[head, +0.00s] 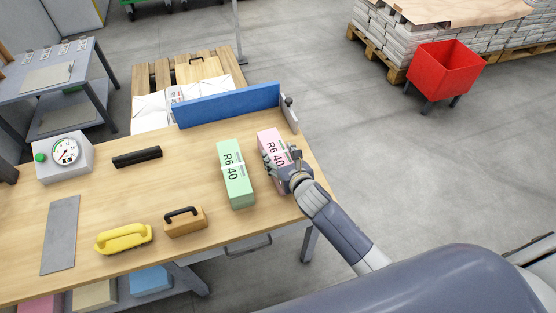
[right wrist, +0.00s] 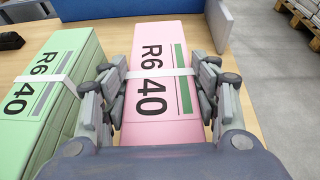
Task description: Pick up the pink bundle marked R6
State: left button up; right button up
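The pink bundle marked R6 40 (head: 269,142) lies on the wooden table near its right end, with a white band across it. In the right wrist view the pink bundle (right wrist: 153,100) lies lengthwise between the fingers. My right gripper (head: 281,162) reaches over it from the right, and the right wrist view shows the gripper (right wrist: 162,95) with one finger along each long side. The fingers look shut against those sides. I cannot tell any gap under the bundle. My left gripper is not in view.
A green R6 40 bundle (head: 236,173) lies close on the left. A blue fence (head: 226,105) stands behind both. A yellow brush (head: 123,238), a wooden block with a handle (head: 185,222), a black bar (head: 137,157) and a dial scale (head: 64,155) occupy the table's left part.

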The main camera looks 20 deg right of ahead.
grip_shut()
jog(key=shift+w+r, duration=0.1)
jog(key=shift+r, duration=0.05)
jog(key=shift+r, duration=0.1)
